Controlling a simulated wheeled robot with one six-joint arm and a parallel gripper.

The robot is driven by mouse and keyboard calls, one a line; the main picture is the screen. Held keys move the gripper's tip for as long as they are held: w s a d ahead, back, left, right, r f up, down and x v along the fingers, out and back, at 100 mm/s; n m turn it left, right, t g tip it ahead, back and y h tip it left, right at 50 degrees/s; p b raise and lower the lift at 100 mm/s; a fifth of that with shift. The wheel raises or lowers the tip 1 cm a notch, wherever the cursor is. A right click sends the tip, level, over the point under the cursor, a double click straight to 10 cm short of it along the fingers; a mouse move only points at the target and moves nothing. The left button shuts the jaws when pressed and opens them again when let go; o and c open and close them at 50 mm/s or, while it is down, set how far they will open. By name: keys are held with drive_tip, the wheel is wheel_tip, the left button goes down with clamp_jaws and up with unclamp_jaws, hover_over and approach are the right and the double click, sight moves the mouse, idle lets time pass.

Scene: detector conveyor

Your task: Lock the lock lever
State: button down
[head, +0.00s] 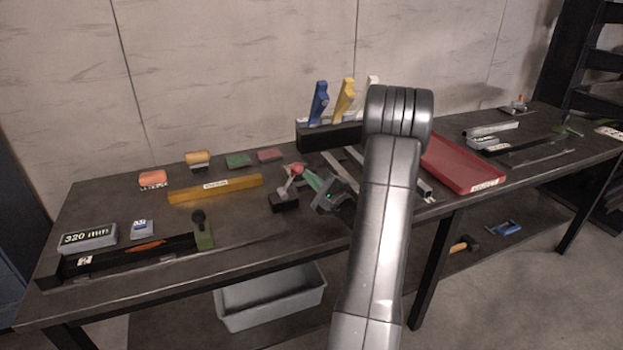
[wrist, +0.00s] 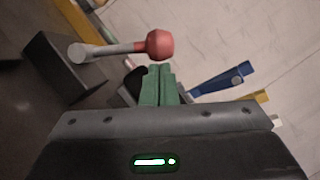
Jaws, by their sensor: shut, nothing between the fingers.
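A lever with a red knob (head: 297,169) and a grey bar stands on a dark block (head: 284,202) near the middle of the table. In the wrist view, the red knob (wrist: 160,44) is just beyond the fingertips, and the bar (wrist: 108,49) runs left to the dark block (wrist: 60,68). My gripper (head: 308,178) has green fingers and is just right of the knob. In the wrist view, the fingers (wrist: 157,70) are together with nothing between them. Whether they touch the knob I cannot tell.
Blue (head: 318,103) and yellow (head: 344,100) handled tools stand in a dark rack (head: 320,137) behind. A yellow bar (head: 215,188) lies left of the lever. A fixture with a black knob (head: 198,217) is further left. A red tray (head: 462,165) is right of my arm.

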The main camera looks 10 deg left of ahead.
idle(0.3)
drive_tip(key=s+a+r+n+g+h+b, duration=0.2)
drive_tip(key=a+n+b, duration=0.6)
drive_tip(key=n+b, duration=0.4)
drive_tip(key=shift+s+r+g+h+b, duration=0.4)
drive_tip(key=shift+s+r+h+b, duration=0.55)
drive_tip(key=shift+s+b, duration=1)
drive_tip(key=shift+w+n+b, duration=0.2)
drive_tip(key=shift+n+b, duration=0.1)
